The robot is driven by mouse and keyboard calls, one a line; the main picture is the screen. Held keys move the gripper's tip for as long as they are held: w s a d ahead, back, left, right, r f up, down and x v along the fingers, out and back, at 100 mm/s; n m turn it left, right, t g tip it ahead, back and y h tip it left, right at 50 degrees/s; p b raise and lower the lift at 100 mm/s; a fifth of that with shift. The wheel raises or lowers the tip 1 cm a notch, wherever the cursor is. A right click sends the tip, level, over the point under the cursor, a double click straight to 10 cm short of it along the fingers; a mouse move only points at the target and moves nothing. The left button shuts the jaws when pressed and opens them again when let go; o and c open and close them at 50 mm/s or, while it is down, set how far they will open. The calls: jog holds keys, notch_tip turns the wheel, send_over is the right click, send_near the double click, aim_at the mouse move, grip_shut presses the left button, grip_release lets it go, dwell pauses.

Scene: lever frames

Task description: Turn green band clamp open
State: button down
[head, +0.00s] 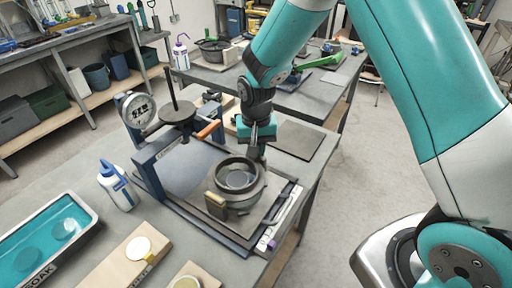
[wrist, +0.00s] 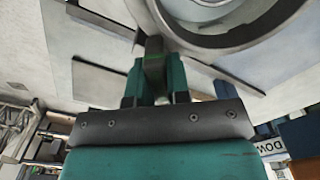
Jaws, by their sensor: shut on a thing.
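A round grey pot (head: 238,178) with a thick rim stands on a dark plate on the near bench. The wrist view shows part of its ring-shaped rim (wrist: 235,35) at the top right. My gripper (head: 256,150) is at the far right side of the pot, pointing down. In the wrist view my gripper (wrist: 155,78) is shut on a dark green lever (wrist: 154,52), which extends up toward the rim. I take it for the green band clamp's lever. My gripper hides it in the head view, and the band itself is not clear.
A press with a dial gauge (head: 139,109) stands left of the pot. A white bottle (head: 116,187) and a teal soak tray (head: 84,212) are farther left. A wooden board (head: 105,272) lies in front. A second bench (head: 305,97) stands behind.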

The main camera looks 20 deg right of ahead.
jog(key=n, duration=0.5)
jog(key=shift+n, duration=0.3)
jog(key=shift+w+d+n, duration=0.1)
jog(key=shift+n, duration=2.1)
jog(key=c, duration=1.1)
grip_release()
jog(key=shift+r, duration=0.1)
notch_tip(320, 180, up, 17)
jog(key=shift+r+b, duration=0.15)
jog(key=shift+b, duration=0.95)
